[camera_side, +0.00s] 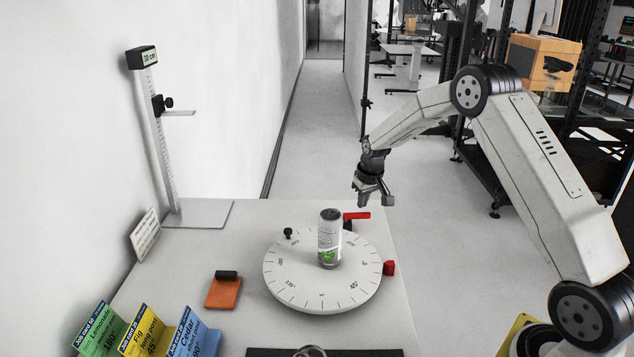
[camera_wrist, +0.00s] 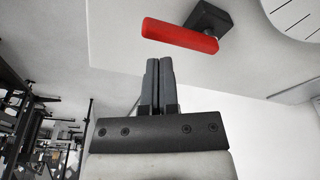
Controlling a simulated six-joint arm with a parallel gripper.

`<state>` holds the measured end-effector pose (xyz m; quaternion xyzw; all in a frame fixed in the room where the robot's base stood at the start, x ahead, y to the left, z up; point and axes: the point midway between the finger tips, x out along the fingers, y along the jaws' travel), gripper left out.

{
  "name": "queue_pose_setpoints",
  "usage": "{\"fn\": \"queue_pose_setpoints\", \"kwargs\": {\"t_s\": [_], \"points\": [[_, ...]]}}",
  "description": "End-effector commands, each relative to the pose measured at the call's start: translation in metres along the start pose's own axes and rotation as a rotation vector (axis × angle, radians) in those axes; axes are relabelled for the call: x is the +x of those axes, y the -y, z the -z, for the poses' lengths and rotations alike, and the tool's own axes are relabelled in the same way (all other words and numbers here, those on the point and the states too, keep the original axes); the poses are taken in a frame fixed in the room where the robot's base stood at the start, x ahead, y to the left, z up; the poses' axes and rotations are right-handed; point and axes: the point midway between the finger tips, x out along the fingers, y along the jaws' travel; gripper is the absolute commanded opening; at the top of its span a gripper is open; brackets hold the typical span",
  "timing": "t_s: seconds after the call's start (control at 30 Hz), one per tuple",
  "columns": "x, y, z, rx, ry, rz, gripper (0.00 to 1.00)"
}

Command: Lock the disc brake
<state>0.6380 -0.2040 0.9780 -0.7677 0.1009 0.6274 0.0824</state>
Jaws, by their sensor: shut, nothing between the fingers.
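The white round disc (camera_side: 293,282) with degree marks lies on the table; its edge also shows at the top right of the wrist view (camera_wrist: 297,12). At its back right is a red lever (camera_side: 359,215) on a black block (camera_side: 348,226), apparently the brake. In the wrist view the red lever (camera_wrist: 178,35) points left from the black block (camera_wrist: 209,17). My gripper (camera_side: 375,203) is above and behind the lever's free end, apart from it. Its fingers (camera_wrist: 160,62) are together and empty. A can (camera_side: 329,246) stands upright on the disc and hides part of it.
A red marker (camera_side: 389,268) sits at the disc's right rim, and a black knob (camera_side: 288,232) is at its back left. A height gauge (camera_side: 166,140) and coloured cards (camera_side: 146,333) stand at the left.

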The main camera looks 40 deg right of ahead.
Motion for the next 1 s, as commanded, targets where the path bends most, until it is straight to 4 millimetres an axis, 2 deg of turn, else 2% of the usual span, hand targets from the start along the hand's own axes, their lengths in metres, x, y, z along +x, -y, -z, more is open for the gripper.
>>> {"fn": "queue_pose_setpoints", "kwargs": {"t_s": [0.7, 1.0], "points": [[-0.04, 0.0, 0.008, 0.0, 0.0, 0.0, 0.0], [-0.045, 0.0, 0.009, 0.0, 0.0, 0.0, 0.0]]}}
